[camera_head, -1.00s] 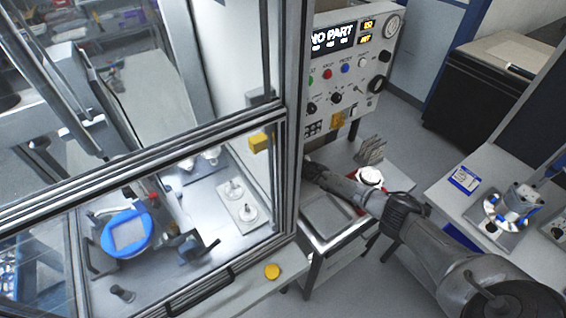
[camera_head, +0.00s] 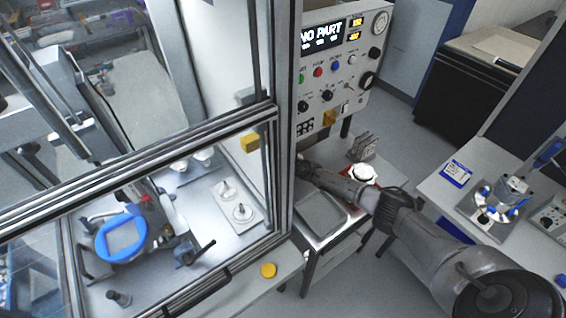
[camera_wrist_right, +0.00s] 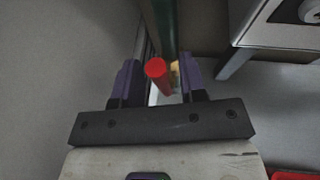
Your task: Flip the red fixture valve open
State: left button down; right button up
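A red rounded bar end (camera_wrist_right: 158,70), which looks like the red valve's handle, shows in the right wrist view between my fingers. My right gripper (camera_wrist_right: 158,82) is open around it, with a gap on each side, so no grip shows. In the head view my right arm comes in from the right, and its gripper (camera_head: 303,170) is at the enclosure's corner post, below the control panel. The valve is hidden there by the post and gripper. My left gripper is not in view.
The control panel (camera_head: 338,65) reads NO PART. A grey tray (camera_head: 322,213) and a white round part (camera_head: 362,173) sit on the small table under my right arm. The glazed enclosure's post (camera_head: 285,150) stands close beside my gripper. A yellow button (camera_head: 268,270) is in front.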

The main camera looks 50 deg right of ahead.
jog(key=shift+s+r, duration=0.25)
jog(key=p+v, duration=0.8)
jog(key=v, duration=0.5)
jog(key=shift+s+f, duration=0.1)
jog(key=shift+f, duration=0.05)
